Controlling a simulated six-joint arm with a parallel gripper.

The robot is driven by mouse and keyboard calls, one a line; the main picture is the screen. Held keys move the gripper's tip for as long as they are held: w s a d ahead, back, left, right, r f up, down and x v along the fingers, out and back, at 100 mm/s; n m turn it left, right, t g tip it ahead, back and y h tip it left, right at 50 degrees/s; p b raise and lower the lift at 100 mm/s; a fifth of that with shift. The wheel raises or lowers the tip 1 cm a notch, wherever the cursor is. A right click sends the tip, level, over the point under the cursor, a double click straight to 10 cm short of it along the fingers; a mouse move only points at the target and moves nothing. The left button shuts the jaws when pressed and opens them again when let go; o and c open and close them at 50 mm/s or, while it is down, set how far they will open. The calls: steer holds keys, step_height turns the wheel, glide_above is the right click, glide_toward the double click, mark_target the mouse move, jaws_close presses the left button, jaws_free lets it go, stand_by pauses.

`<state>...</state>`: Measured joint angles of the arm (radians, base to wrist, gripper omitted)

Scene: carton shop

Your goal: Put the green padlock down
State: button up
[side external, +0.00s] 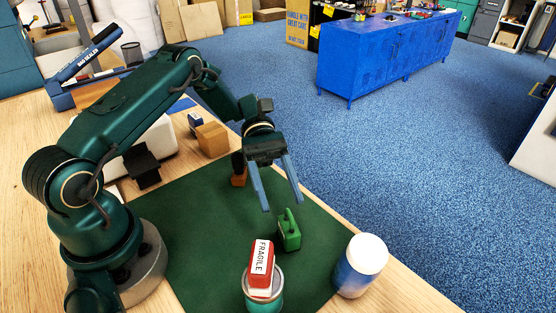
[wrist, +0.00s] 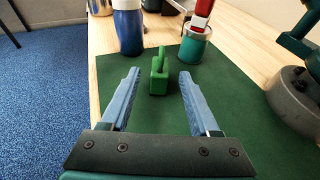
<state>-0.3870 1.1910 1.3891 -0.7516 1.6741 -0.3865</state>
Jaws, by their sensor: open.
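The green padlock (side external: 289,236) stands upright on the dark green mat (side external: 205,225), its shackle pointing up. In the wrist view the padlock (wrist: 158,78) sits ahead of my gripper, between the lines of the two fingers and beyond their tips. My gripper (side external: 282,208) is open and empty, with its blue fingers spread apart. It is behind the padlock in the side view, and the fingertips look above the mat. In the wrist view my gripper (wrist: 158,75) shows both fingers clear of the padlock. Nothing hides the padlock.
A red box labelled FRAGILE (side external: 261,264) rests on a teal tin (side external: 263,301) near the padlock. A white and blue bottle (side external: 360,266) stands by the table edge. A small cardboard box (side external: 212,139) sits behind the mat. The mat's middle is bare.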

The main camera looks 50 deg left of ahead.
steer(key=shift+v, duration=3.05)
steer(key=shift+d+r+y, duration=0.1)
steer(key=shift+r+y, duration=0.3)
steer(key=shift+r, duration=0.1)
steer(key=s+d+r+m+t+y, duration=0.1)
steer(key=s+r+m+t+y, duration=0.8)
steer(key=s+m+t+y, duration=0.2)
steer(key=s+m+y, duration=0.1)
steer(key=s+m, duration=0.1)
steer(key=shift+s+d+y, duration=0.2)
steer(key=shift+s+y, duration=0.1)
steer(key=shift+y, duration=0.1)
